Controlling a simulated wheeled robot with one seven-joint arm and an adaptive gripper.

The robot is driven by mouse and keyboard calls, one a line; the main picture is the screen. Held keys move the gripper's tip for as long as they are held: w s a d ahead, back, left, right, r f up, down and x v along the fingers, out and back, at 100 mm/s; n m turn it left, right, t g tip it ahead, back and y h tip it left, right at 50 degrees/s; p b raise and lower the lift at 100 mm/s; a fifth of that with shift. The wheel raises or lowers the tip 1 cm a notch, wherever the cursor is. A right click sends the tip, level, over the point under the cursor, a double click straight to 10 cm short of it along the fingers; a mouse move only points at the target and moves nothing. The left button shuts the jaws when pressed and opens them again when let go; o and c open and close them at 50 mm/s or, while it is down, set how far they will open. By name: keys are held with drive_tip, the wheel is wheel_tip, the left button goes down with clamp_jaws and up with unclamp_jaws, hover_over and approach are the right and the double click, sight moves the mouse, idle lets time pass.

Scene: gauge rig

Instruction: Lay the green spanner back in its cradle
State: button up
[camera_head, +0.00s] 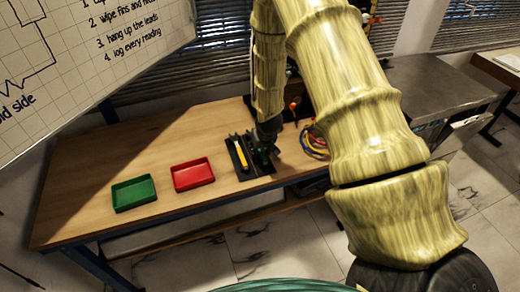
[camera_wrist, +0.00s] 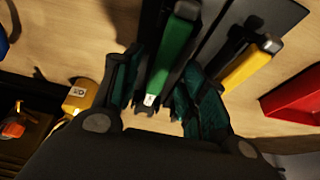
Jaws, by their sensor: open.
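The green spanner (camera_wrist: 174,52) lies lengthwise along a dark slot of the black cradle (camera_wrist: 287,15), between my fingers in the wrist view. It looks lined up with the slot; whether it is fully seated is hard to tell. My gripper (camera_wrist: 163,62) is open, with one teal-padded finger on each side of the spanner. In the head view, my gripper (camera_head: 267,138) is down at the cradle (camera_head: 257,172) and partly hides the green spanner (camera_head: 263,156). A yellow spanner (camera_head: 241,155) lies in the cradle to the left; it also shows in the wrist view (camera_wrist: 248,66).
A red tray (camera_head: 193,174) and a green tray (camera_head: 134,193) stand left of the cradle on the wooden bench (camera_head: 90,190). Coiled cables (camera_head: 315,140) lie close to its right. A yellow labelled object (camera_wrist: 80,95) is near my left finger in the wrist view.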

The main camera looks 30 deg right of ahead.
drive_tip(key=v, duration=1.1)
drive_tip(key=shift+r, duration=0.2)
drive_tip(key=shift+s, duration=0.15)
